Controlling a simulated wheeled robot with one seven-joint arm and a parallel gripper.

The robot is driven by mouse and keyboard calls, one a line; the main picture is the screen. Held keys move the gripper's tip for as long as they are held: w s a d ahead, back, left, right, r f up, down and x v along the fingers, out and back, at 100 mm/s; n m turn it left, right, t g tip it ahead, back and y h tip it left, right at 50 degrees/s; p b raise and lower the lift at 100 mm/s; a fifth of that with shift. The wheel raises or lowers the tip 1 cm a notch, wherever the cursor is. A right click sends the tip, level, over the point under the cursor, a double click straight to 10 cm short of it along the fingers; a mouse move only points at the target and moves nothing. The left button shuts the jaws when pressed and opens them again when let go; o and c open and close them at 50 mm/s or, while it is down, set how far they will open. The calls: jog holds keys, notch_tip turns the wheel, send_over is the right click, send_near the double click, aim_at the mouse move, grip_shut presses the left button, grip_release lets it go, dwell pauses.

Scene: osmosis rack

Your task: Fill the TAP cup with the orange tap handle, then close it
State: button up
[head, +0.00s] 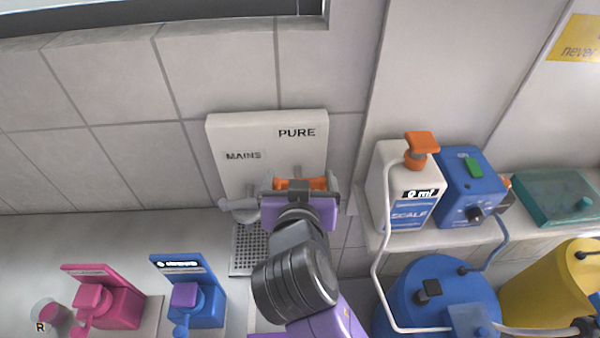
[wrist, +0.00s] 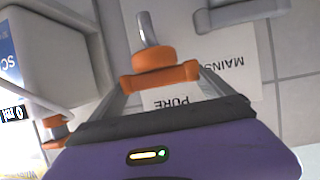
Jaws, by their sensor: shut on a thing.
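The white tap panel (head: 222,135) on the wall carries the words MAINS and PURE. An orange tap handle (head: 288,183) sits under the PURE label; the wrist view shows it (wrist: 160,76) as an orange bar and collar on a metal stem. My gripper (head: 300,190) is in front of it, its fingers on either side of the bar and shut on it, as the wrist view also shows (wrist: 165,85). A grey tap (head: 243,207) is to the left, below MAINS. No cup marked TAP can be made out; my arm hides the area below the orange handle.
A grated drip tray (head: 248,250) lies below the panel. Right of it stand a white SCALE bottle (head: 390,165) reading 0 ml and a blue box (head: 470,185). Pink (head: 118,302) and blue (head: 205,300) devices stand lower left, beside a cup marked R (head: 52,314).

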dwell(0.4)
jog(key=o, duration=1.1)
jog(key=shift+b+v, duration=0.6)
jog(key=shift+v, duration=3.3)
jog(key=shift+a, duration=0.15)
